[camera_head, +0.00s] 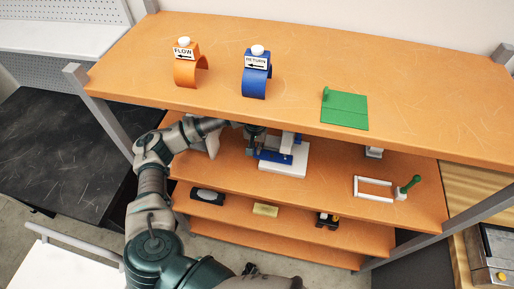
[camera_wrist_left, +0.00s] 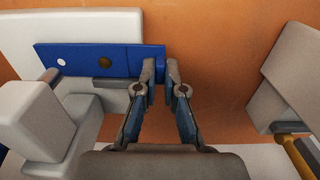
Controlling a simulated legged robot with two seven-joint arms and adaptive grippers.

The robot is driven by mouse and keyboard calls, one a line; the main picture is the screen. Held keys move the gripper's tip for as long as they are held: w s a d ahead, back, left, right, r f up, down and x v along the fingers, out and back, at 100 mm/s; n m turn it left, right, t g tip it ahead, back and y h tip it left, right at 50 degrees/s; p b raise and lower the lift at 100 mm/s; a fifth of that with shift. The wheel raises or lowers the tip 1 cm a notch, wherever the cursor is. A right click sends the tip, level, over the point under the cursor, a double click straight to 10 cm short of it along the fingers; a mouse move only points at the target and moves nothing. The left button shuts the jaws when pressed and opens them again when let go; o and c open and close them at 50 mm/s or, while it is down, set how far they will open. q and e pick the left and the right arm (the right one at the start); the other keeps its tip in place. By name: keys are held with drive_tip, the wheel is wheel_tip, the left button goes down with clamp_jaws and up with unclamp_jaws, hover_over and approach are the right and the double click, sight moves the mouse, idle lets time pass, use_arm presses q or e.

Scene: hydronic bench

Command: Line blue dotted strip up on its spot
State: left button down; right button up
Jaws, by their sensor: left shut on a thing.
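The blue dotted strip (camera_wrist_left: 85,60) is a flat blue bar with a white dot and a brown dot. My left gripper (camera_wrist_left: 160,68) is shut on its right end in the wrist view. In the head view the strip (camera_head: 272,156) is partly hidden by the gripper (camera_head: 256,142), over a white base (camera_head: 291,168) on the upper of the lower shelves. A pale upright block (camera_head: 287,142) stands at the base. In the wrist view the strip lies across the white plate (camera_wrist_left: 100,22); whether it touches cannot be told. My right gripper is not in view.
The orange top shelf (camera_head: 420,115) overhangs the work, carrying an orange FLOW clip (camera_head: 185,71), a blue RETURN clip (camera_head: 254,83) and a green folded plate (camera_head: 345,108). A white frame (camera_head: 374,188) and green-handled valve (camera_head: 409,186) stand right of the base.

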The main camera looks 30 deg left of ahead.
use_arm(q)
drive_tip(key=shift+a+b, duration=0.25)
drive_tip(key=shift+b, duration=0.05)
idle(0.6)
drive_tip(key=c, duration=1.2)
unclamp_jaws()
drive_tip(key=shift+c, duration=0.3)
drive_tip(key=shift+r, duration=0.1)
